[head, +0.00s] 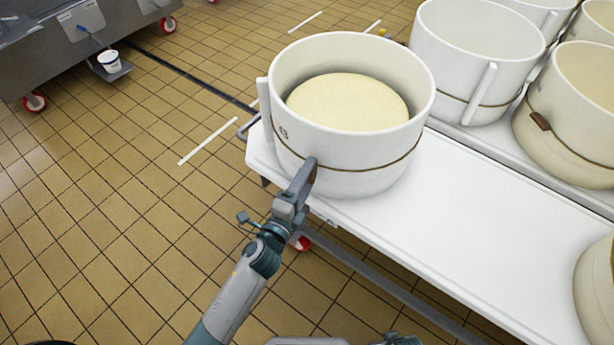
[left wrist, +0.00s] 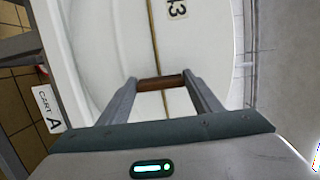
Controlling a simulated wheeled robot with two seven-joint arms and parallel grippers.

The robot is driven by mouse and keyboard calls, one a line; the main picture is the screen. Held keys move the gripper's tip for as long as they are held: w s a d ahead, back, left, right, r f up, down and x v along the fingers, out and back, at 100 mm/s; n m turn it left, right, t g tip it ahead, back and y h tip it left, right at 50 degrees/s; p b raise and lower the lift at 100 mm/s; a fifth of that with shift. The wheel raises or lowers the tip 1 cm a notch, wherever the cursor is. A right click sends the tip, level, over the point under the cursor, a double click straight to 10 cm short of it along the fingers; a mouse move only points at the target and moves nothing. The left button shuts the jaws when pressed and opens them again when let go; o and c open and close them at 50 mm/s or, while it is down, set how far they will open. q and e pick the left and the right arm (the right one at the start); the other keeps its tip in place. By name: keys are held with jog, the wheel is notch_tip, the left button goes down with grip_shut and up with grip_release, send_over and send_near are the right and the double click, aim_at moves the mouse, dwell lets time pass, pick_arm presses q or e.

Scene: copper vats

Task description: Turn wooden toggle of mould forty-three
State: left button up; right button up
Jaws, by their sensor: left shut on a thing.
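The mould marked 43 (head: 350,165) is a white round tub near the left end of the white table, with a pale yellow cheese (head: 348,101) inside. A brown cord rings its wall. In the left wrist view the mould (left wrist: 120,40) shows part of its number, with the cord running down to the brown wooden toggle (left wrist: 161,83). The toggle lies across the cord. My left gripper (head: 310,168) is at the front wall of the mould, its two fingers shut on the toggle's ends. In the head view the fingers mostly hide the toggle.
Other white moulds (head: 475,60) stand behind and right, one with a brown toggle (head: 539,121). A label reading CART A (left wrist: 47,108) shows in the left wrist view. Tiled floor lies left.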

pick_arm(q)
jog(key=o, duration=1.1)
jog(key=shift+c, duration=0.2)
jog(key=shift+s, duration=0.1)
pick_arm(e)
jog(key=shift+w, duration=0.1)
pick_arm(q)
jog(key=b+v, duration=0.2)
jog(key=v, duration=1.5)
pick_arm(e)
jog(key=shift+w+a+r, duration=0.1)
jog(key=shift+w+r, duration=0.2)
jog(key=shift+r, duration=0.6)
jog(key=shift+w+a+r, duration=0.15)
jog(key=shift+w+r, duration=0.2)
jog(key=shift+r, duration=0.55)
jog(key=shift+w+a+r, duration=0.1)
jog(key=shift+w+r, duration=0.2)
jog(key=shift+r, duration=0.6)
pick_arm(q)
jog(key=shift+f, duration=0.15)
